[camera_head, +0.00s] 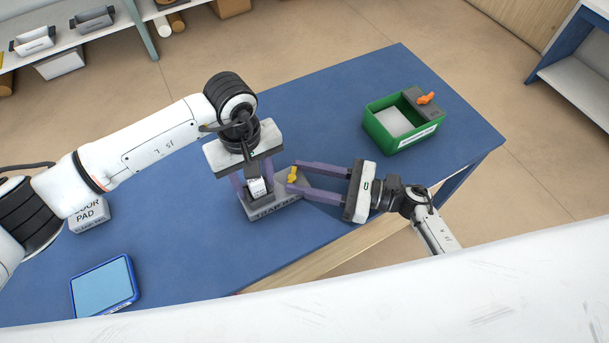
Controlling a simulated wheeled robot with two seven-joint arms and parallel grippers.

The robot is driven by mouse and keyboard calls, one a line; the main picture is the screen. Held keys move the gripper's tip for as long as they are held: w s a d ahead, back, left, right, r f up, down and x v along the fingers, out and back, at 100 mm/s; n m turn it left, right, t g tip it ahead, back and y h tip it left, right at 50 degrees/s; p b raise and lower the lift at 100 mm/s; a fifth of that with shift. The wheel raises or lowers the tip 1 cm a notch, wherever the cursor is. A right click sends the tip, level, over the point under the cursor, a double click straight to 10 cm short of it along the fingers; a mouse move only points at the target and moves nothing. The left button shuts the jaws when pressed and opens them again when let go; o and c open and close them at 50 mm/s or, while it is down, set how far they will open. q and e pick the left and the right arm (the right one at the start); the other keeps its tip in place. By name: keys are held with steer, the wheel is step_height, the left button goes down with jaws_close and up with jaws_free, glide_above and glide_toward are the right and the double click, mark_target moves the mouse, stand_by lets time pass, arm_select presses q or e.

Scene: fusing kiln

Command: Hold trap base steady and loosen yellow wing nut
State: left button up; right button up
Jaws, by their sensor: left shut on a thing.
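The grey trap base (262,213), with lettering on its front face, sits on the blue table. My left gripper (254,188) comes down from above, with its purple fingers on either side of an upright labelled part of the base, and is shut on it. The yellow wing nut (292,174) is at the right side of the base. My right gripper (294,176) reaches in from the right, its two purple fingers apart, with the tips beside the wing nut. I cannot tell whether they touch it. The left gripper hides part of the base.
A green bin (376,134) with a grey block and an orange piece (426,98) at its rim stands at the back right. The table (330,95) is clear behind the base.

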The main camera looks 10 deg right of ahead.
steer(key=shift+w+f+n+g+y, duration=0.15)
steer(key=shift+n+g+y, duration=0.1)
steer(key=shift+n+g, duration=0.6)
steer(key=shift+w+r+n+g+y, duration=0.1)
steer(key=shift+w+n+g+y, duration=0.3)
steer(key=shift+g, duration=0.75)
steer(key=shift+s+f+n+g+y, duration=0.1)
steer(key=shift+n+g+y, duration=0.05)
steer(key=shift+n+g, duration=0.75)
steer(key=shift+d+g, duration=0.1)
steer(key=shift+g, duration=0.5)
steer(key=shift+n, duration=0.25)
steer(key=shift+d, duration=0.1)
steer(key=o, duration=1)
steer(key=shift+o, duration=0.2)
steer(key=shift+w, duration=0.1)
steer(key=shift+r, duration=0.2)
step_height(320, 180, up, 10)
steer(key=shift+f, duration=0.1)
